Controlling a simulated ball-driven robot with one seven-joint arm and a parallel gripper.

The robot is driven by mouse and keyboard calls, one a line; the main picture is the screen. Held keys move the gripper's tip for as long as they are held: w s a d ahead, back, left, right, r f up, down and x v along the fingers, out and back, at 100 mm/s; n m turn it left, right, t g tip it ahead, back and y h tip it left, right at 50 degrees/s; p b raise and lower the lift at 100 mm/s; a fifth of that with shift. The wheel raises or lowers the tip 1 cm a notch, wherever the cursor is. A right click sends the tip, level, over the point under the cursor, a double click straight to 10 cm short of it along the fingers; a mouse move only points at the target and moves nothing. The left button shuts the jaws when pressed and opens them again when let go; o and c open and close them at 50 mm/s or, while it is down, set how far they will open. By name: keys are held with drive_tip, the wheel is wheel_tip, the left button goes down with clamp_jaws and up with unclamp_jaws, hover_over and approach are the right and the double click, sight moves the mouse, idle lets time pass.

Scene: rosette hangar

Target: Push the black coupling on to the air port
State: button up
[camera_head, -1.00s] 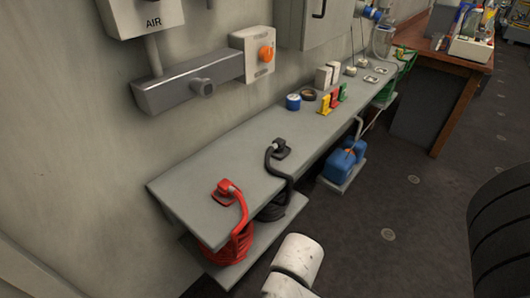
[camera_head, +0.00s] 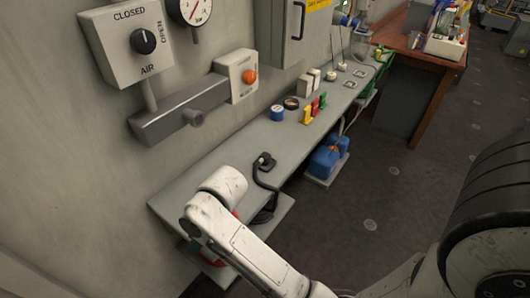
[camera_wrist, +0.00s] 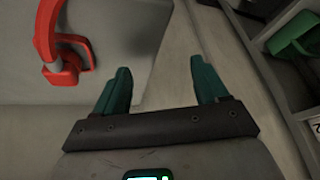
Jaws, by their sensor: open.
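The black coupling (camera_head: 265,160) stands on the grey shelf, with its black hose (camera_head: 263,210) looping over the front edge to the ledge below. The air port (camera_head: 194,117) is a short round nozzle on the grey wall manifold (camera_head: 160,123), under the box marked AIR; nothing is on it. The red coupling (camera_wrist: 62,70) lies left of the fingers. The black coupling is not in the wrist view.
The AIR box (camera_head: 125,42) has a black knob turned towards CLOSED. A gauge (camera_head: 194,9) and an orange button (camera_head: 249,76) are on the wall. Tape rolls and coloured tags stand farther along the shelf (camera_head: 225,155). A blue container (camera_head: 326,160) sits below.

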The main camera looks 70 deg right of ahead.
drive_tip(key=shift+n+g, duration=0.3)
drive_tip(key=shift+n, duration=0.4)
drive_tip(key=w+d, duration=0.1)
drive_tip(key=d, duration=0.1)
drive_tip(key=w+d+r, duration=0.1)
drive_tip(key=w+d, duration=0.2)
drive_tip(key=d, duration=0.1)
drive_tip(key=shift+w+d+r, duration=0.25)
drive_tip(key=shift+d+r, duration=0.05)
drive_tip(key=shift+d, duration=0.05)
drive_tip(key=d+r+n+g, duration=0.1)
drive_tip(key=d+r, duration=0.1)
drive_tip(key=d, duration=0.8)
wheel_tip(320, 180, up, 4)
drive_tip(key=n+g+h, duration=0.1)
drive_tip(key=n+g, duration=0.1)
drive_tip(key=g, duration=0.1)
hover_over(266, 155)
wheel_tip(266, 155, down, 3)
drive_tip(key=shift+r+b, duration=0.1)
drive_tip(key=shift+b, duration=0.85)
drive_tip(key=shift+f, duration=1.4)
